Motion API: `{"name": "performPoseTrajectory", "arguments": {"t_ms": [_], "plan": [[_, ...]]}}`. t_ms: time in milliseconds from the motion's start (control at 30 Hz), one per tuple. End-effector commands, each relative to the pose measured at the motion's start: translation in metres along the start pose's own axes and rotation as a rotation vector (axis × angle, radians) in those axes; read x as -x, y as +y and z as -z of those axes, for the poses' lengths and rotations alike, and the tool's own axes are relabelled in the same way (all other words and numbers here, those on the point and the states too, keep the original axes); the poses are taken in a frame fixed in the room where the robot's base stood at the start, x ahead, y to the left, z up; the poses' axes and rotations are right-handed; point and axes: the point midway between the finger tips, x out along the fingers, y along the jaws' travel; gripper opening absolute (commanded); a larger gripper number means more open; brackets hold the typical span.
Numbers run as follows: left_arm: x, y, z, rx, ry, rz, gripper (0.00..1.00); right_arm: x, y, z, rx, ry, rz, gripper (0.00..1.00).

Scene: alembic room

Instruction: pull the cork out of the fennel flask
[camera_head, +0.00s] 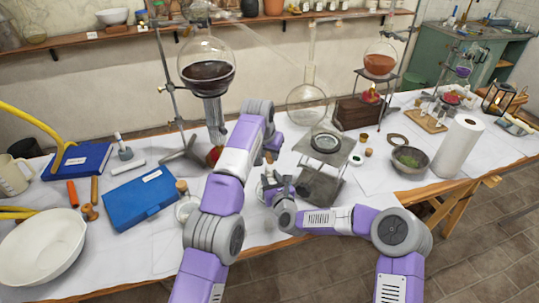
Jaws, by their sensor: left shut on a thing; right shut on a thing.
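A small clear glass flask (264,192) stands low near the table's front edge, beside my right gripper (275,187). My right gripper is shut on it, apparently at its upper part; the jaws hide much of it. I cannot read a label, but it appears to be the fennel flask. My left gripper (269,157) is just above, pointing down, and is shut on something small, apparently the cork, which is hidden. I cannot tell whether the cork is still in the neck. Another corked flask (187,208) stands to the left, partly behind my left arm.
A metal stand (325,158) with a dish is close on the right. A large round flask (206,65) on a retort stand rises behind. A blue box (140,198) and white basin (42,245) lie left; a mortar bowl (410,160) and paper roll (456,150) stand right.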

Motion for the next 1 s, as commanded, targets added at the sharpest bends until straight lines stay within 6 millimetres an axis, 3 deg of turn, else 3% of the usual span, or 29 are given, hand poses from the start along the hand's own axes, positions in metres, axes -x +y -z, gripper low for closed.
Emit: {"name": "performPoseTrajectory", "arguments": {"t_ms": [567,600,767,1000], "plan": [[0.0071,-0.0003,0.0011,0.002,0.0,-0.001,0.0,0.0001,0.0002,0.0009,0.0,0.002,-0.001,0.15],[0.0071,-0.0003,0.0011,0.002,0.0,-0.001,0.0,-0.0001,0.0003,-0.0006,0.0,-0.001,0.0,0.44],[0.0071,-0.0002,0.0011,0.001,0.0,-0.001,0.0,-0.0001,0.0002,-0.0005,0.0,-0.001,0.0,0.69],[0.0071,-0.0002,0.0011,0.001,0.0,-0.001,0.0,0.0002,-0.0001,0.0012,0.0,0.003,0.0,0.7]]}}
